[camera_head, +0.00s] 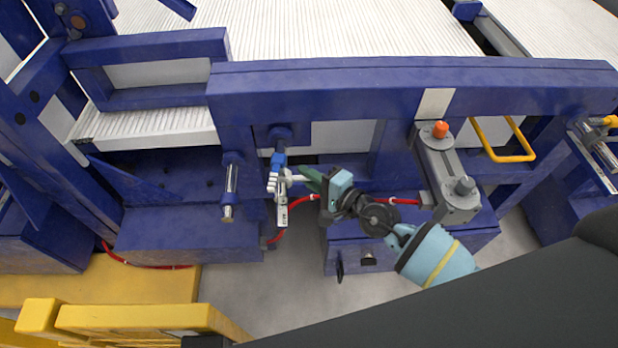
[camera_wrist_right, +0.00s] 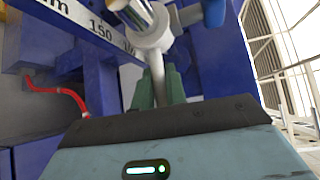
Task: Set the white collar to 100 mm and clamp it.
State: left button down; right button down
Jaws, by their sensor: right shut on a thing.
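The white collar (camera_wrist_right: 152,32) sits around a shiny rod (camera_wrist_right: 135,12) in the right wrist view. In the head view it is small, beside a white scale (camera_head: 282,214). A pale handle (camera_wrist_right: 157,72) sticks out from the collar. My right gripper (camera_head: 304,177) comes in from the right with green fingers; in the wrist view the fingers (camera_wrist_right: 159,88) are shut on this handle. The scale (camera_wrist_right: 88,22) shows "150" in the wrist view; the collar hides part of it, so its setting cannot be read. My left gripper is not in view.
A blue frame beam (camera_head: 410,80) crosses above the collar. A blue-handled part (camera_wrist_right: 213,12) is close to the collar. A grey cylinder with an orange cap (camera_head: 440,130) stands to the right. Red hoses (camera_head: 300,201) run below. Yellow rails (camera_head: 120,318) are at the lower left.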

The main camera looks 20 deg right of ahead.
jog(key=w+b, duration=0.1)
jog(key=w, duration=0.1)
jog(key=w+d, duration=0.1)
jog(key=w, duration=0.1)
jog(key=shift+w+b, duration=0.2)
jog(key=shift+b, duration=0.15)
jog(key=c, duration=1.4)
grip_release()
jog(key=shift+c, duration=0.2)
jog(key=shift+s, duration=0.15)
jog(key=v, duration=0.7)
jog(key=shift+s+d+p, duration=0.2)
jog(key=shift+s+p, duration=0.05)
jog(key=shift+p, duration=0.15)
